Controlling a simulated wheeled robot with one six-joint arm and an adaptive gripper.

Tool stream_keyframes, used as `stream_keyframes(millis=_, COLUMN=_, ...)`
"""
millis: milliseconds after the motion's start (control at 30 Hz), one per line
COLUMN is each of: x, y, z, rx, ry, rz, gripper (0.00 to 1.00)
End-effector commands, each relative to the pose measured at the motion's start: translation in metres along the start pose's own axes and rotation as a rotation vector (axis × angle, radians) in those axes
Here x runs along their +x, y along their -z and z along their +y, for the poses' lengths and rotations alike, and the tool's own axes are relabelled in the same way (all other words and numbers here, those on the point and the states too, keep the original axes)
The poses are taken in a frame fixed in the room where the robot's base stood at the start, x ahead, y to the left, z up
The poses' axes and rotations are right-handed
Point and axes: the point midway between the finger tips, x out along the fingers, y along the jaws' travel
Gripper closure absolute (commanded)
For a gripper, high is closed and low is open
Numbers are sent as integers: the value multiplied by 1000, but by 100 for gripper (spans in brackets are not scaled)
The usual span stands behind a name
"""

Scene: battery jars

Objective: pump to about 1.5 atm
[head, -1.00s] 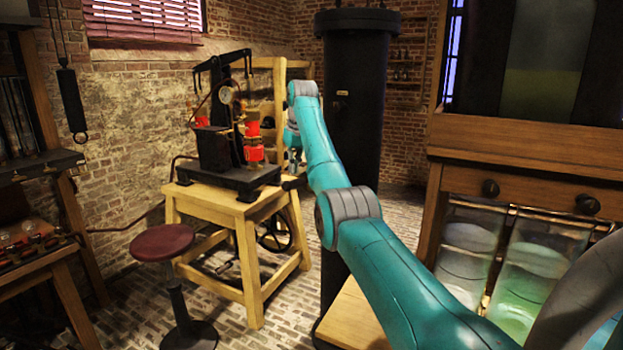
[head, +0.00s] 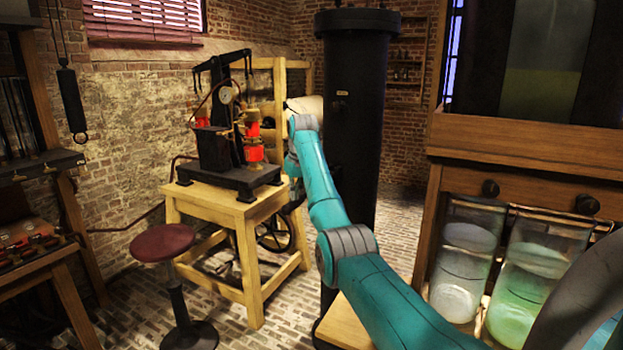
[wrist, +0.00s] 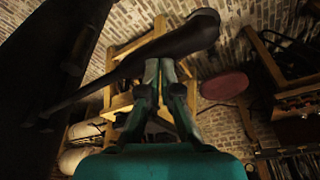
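The black pump (head: 243,179) with red cylinders stands on a wooden table (head: 235,207) in the head view. Its round pressure gauge (head: 226,95) has a pale dial, too small to read. In the head view my gripper is mostly hidden beyond the end of my teal arm, at the table's right side. In the wrist view my gripper (wrist: 161,68) points up the picture. A long dark handle with a bulbous end (wrist: 195,32) crosses in front of its fingertips. The fingers look close together, but the tips are hidden, and I cannot tell whether they hold the handle.
A tall black cylinder (head: 355,140) stands right of the pump table. A round red stool (head: 164,243) is at front left; it also shows in the wrist view (wrist: 224,85). Glass jars (head: 535,275) stand at right under a wooden cabinet.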

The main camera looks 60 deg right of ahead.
Motion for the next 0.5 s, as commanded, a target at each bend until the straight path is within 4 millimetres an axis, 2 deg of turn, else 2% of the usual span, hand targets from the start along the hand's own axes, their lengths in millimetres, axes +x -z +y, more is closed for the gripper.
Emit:
stream_keyframes(millis=67, x=-1, y=0, z=1, rx=1, ry=-1, rz=-1, gripper=100)
stream_keyframes(millis=167, x=-12, y=3, z=1, rx=1, ry=-1, rz=1, gripper=100)
stream_keyframes(millis=500, x=-72, y=18, z=0, rx=0, ry=0, rz=-1, gripper=100)
